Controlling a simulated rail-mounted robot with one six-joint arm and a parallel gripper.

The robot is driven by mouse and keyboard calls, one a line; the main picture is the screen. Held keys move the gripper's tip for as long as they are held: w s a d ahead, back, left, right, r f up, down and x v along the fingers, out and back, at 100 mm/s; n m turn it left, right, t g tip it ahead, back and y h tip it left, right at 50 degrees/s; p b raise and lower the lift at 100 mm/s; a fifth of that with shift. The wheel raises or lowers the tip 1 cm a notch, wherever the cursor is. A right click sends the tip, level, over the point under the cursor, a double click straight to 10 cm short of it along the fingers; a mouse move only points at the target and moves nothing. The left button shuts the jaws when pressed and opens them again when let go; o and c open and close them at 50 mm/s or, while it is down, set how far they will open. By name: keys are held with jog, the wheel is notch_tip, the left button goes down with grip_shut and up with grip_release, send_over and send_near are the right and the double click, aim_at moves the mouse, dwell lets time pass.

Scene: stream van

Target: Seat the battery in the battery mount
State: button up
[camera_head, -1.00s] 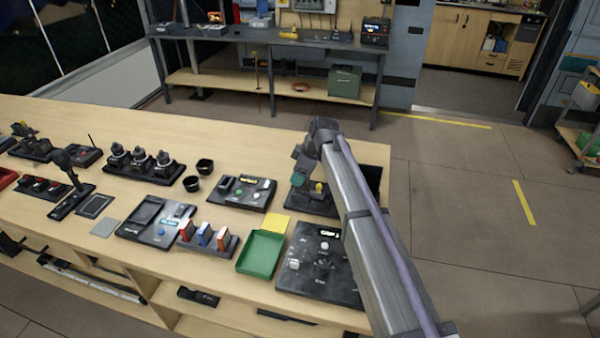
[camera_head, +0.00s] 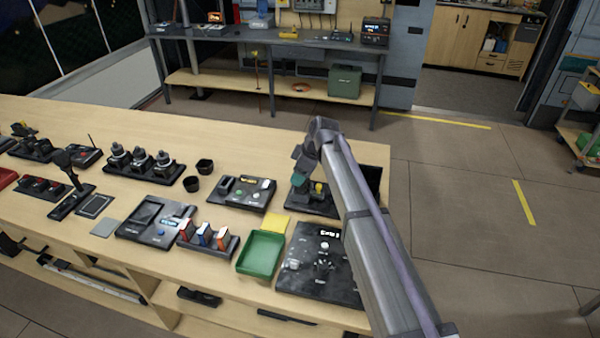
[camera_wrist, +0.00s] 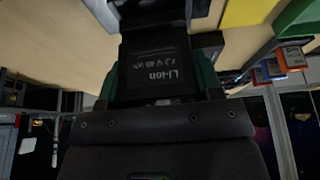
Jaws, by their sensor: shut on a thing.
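The battery is a dark block with "Li-ion" printed on it (camera_wrist: 165,65). It sits between the green-sided fingers of my gripper (camera_wrist: 162,82), which is shut on it in the wrist view. In the head view my gripper (camera_head: 301,180) points down over a black base unit (camera_head: 312,208) with a yellow part, at the right end of the bench. The unit is partly hidden behind my arm, and I cannot tell for certain that it is the battery mount. Contact between battery and unit cannot be made out.
A black panel with knobs (camera_head: 312,275) lies in front, beside a green tray (camera_head: 262,254) and a yellow pad (camera_head: 275,226). A device with buttons (camera_head: 241,193) is just left. A rack of coloured blocks (camera_head: 208,242) stands farther left. The bench behind is clear.

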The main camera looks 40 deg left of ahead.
jog(key=shift+f, duration=0.1)
jog(key=shift+f+b, duration=0.3)
jog(key=shift+b, duration=0.1)
jog(key=shift+f+b, duration=1.4)
jog(key=o, duration=1.3)
jog(key=shift+r, duration=0.1)
jog(key=shift+c, duration=0.2)
jog(key=p+v, duration=1)
jog(key=v, duration=0.1)
